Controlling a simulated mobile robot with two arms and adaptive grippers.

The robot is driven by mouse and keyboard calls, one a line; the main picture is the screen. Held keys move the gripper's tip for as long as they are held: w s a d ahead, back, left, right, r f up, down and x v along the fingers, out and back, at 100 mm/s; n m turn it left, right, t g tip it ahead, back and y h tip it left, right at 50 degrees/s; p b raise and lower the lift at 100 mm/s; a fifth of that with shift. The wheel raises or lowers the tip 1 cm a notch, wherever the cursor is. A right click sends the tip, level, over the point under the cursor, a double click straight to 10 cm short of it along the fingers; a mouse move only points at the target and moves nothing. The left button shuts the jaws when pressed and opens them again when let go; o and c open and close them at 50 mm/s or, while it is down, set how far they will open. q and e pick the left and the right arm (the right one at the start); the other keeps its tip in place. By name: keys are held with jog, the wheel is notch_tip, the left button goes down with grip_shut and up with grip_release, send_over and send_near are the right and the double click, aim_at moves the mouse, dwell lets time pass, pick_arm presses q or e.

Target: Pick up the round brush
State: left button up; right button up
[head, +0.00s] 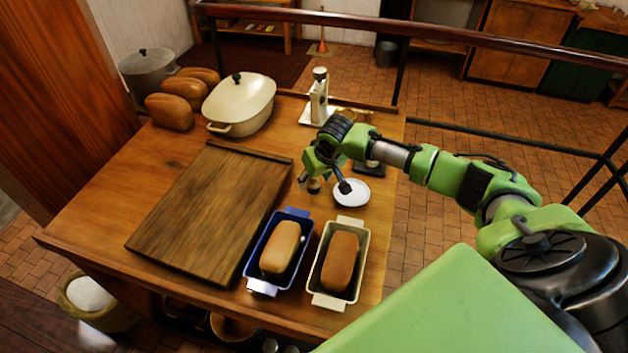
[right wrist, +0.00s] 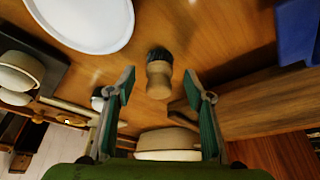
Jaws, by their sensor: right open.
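The round brush (right wrist: 158,78) has a pale wooden handle and dark bristles. It stands on the wooden table between the fingers of my right gripper (right wrist: 157,85) in the right wrist view, with a gap on each side. In the head view the brush (head: 314,186) is small and partly hidden by my right gripper (head: 324,184), which is open over it. I cannot tell whether the fingertips are level with the brush. My left gripper is not in view.
A white saucer (head: 352,199) lies just right of the brush. A blue loaf tin (head: 262,287) and a cream loaf tin (head: 330,301) stand in front. A wooden board (head: 200,220) lies left. A casserole (head: 240,105) and a white stand (head: 319,92) are behind.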

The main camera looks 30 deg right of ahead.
jog(key=shift+x, duration=1.05)
jog(key=c, duration=1.1)
jog(key=shift+c, duration=0.2)
jog(key=shift+r, duration=0.2)
jog(key=shift+r, duration=0.25)
notch_tip(320, 180, up, 3)
jog(key=shift+s+f+b, duration=0.15)
jog(key=shift+b, duration=0.75)
jog(key=s+a+r+b, duration=0.2)
jog(key=s+r+b, duration=0.1)
jog(key=s+r, duration=0.6)
jog(key=s, duration=0.4)
jog(key=shift+s+r, duration=0.25)
jog(key=shift+s, duration=0.05)
